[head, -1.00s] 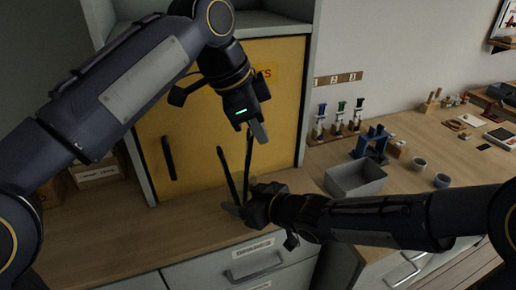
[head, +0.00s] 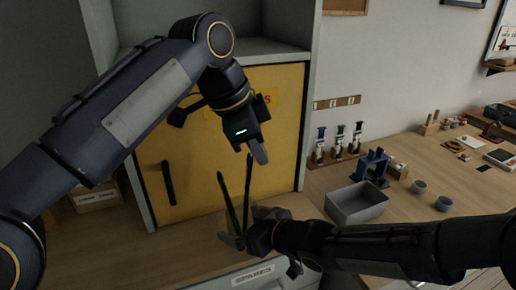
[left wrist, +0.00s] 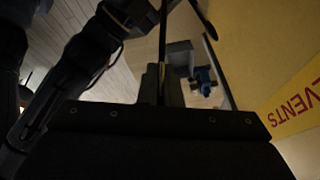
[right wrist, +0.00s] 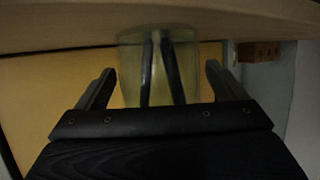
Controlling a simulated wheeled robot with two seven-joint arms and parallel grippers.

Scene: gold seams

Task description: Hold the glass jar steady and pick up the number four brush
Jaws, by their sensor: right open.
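The glass jar (right wrist: 131,75) is pale, yellowish and see-through in the right wrist view. It is mostly hidden behind my right gripper in the head view. Two slim dark brush handles rise from it, a left one (head: 227,200) and a right one (head: 247,192). I cannot read a number on either. My right gripper (head: 243,226) is open, with one finger on each side of the jar and gaps showing. My left gripper (head: 257,152) is at the top of the right handle. In the left wrist view its fingers (left wrist: 162,82) are close together on that handle.
A yellow cabinet door (head: 200,150) with a dark handle stands right behind the jar.

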